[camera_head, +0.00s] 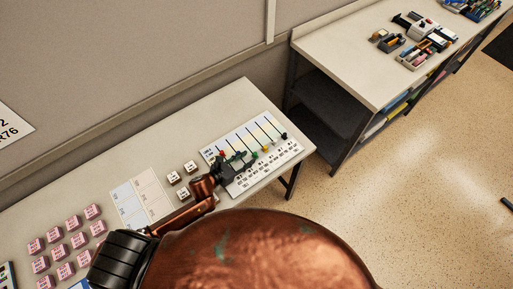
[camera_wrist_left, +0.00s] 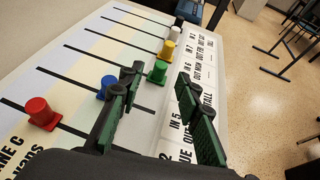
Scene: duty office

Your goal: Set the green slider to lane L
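The slider board (camera_wrist_left: 90,60) has dark slots with colored knobs. In the left wrist view the green slider (camera_wrist_left: 158,71) is at the slot end near the printed labels. My left gripper (camera_wrist_left: 160,74) is open, with dark green fingers. The green knob shows between the fingertips, with gaps on both sides; I cannot tell whether they are level with it. The blue knob (camera_wrist_left: 106,86) is beside the left finger. In the head view my left gripper (camera_head: 244,160) hides part of the board (camera_head: 245,135). Lane L's marking is not legible. My right gripper is not in view.
White keycap-like blocks (camera_head: 174,177) and pink blocks (camera_head: 73,222) lie left on the desk (camera_head: 130,150). A second table (camera_head: 350,60) stands at the back right.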

